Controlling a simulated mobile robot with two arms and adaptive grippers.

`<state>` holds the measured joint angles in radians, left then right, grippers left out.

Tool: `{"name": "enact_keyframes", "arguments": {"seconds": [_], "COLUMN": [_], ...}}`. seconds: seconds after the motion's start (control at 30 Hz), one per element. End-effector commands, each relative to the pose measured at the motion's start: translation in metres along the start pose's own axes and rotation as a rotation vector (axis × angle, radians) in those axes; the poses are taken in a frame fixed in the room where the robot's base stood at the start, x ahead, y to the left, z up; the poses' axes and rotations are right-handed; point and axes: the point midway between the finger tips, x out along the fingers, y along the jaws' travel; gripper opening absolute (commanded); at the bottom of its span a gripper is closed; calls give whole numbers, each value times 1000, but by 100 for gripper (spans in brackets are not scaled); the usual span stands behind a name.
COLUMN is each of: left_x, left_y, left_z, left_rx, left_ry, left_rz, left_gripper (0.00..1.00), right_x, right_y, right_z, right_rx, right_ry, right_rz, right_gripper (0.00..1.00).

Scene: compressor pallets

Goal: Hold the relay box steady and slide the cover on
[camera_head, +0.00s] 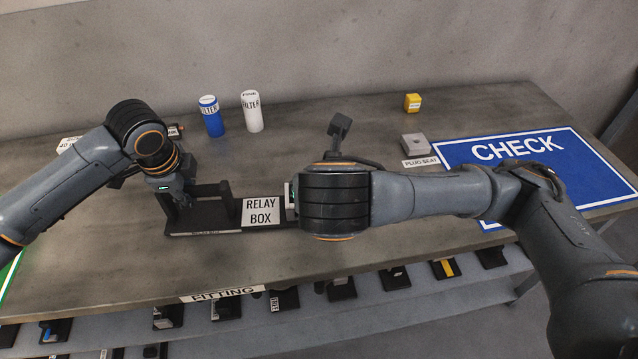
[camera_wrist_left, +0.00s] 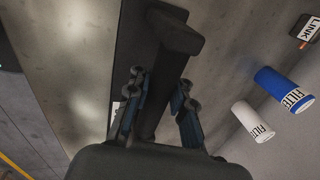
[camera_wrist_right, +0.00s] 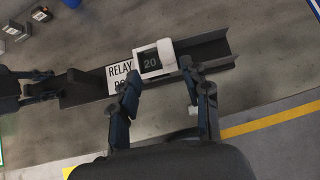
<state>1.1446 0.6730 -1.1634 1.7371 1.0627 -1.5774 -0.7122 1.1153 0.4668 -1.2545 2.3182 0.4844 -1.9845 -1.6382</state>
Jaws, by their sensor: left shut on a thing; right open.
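A black fixture (camera_head: 205,215) with a base, upright posts and a white RELAY BOX label (camera_head: 261,212) stands near the table's front. My left gripper (camera_head: 180,197) is shut on a black upright part (camera_wrist_left: 155,105) at the fixture's left end. In the right wrist view, a white piece (camera_wrist_right: 166,50) with a dark face marked 20 sits on the black rail (camera_wrist_right: 213,52) beside the label; I cannot tell whether it is box, cover or both. My right gripper (camera_wrist_right: 158,72) is open, its fingertips close to this white piece. In the head view my right wrist hides its fingers.
A blue filter (camera_head: 211,118) and a white filter (camera_head: 252,112) stand behind the fixture. A yellow block (camera_head: 412,102), a grey plug seat (camera_head: 414,145) and a blue CHECK mat (camera_head: 590,160) are at right. Several parts lie on a shelf below the table's front edge.

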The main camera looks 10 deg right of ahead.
Motion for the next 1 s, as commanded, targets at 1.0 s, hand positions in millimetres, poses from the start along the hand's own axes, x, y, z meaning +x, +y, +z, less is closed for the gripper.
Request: {"name": "enact_keyframes", "arguments": {"seconds": [1.0], "left_x": [-1], "left_y": [-1], "left_z": [0], "left_rx": [1], "left_ry": [0], "left_rz": [-2], "left_gripper": [0], "right_x": [-14], "right_y": [-1], "right_z": [-1], "right_rx": [0], "right_ry": [1], "right_rz": [-5], "right_gripper": [47]}}
